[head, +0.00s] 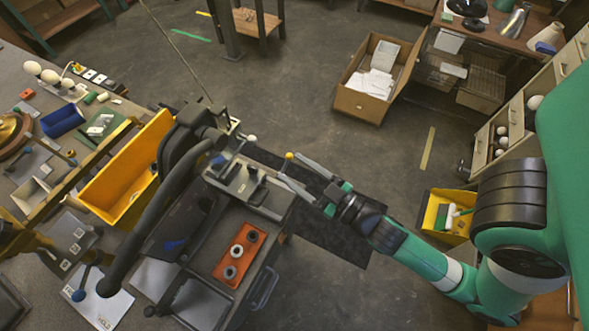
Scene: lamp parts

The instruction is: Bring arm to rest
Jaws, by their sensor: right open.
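My right arm, green with dark joints, reaches in from the right edge. Its gripper (288,171) points to the left, with its two grey fingers spread apart and nothing seen between them. The fingertips show beside the right edge of the dark bench machine (248,188); I cannot tell whether they touch it or hang above it. My left gripper does not show in the head view.
An orange tray with several round parts (218,262) lies on the cart below the machine. A yellow bin (120,185) stands at left. A cardboard box (352,100) and a yellow bin (432,213) stand on the floor. Open floor lies at the middle.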

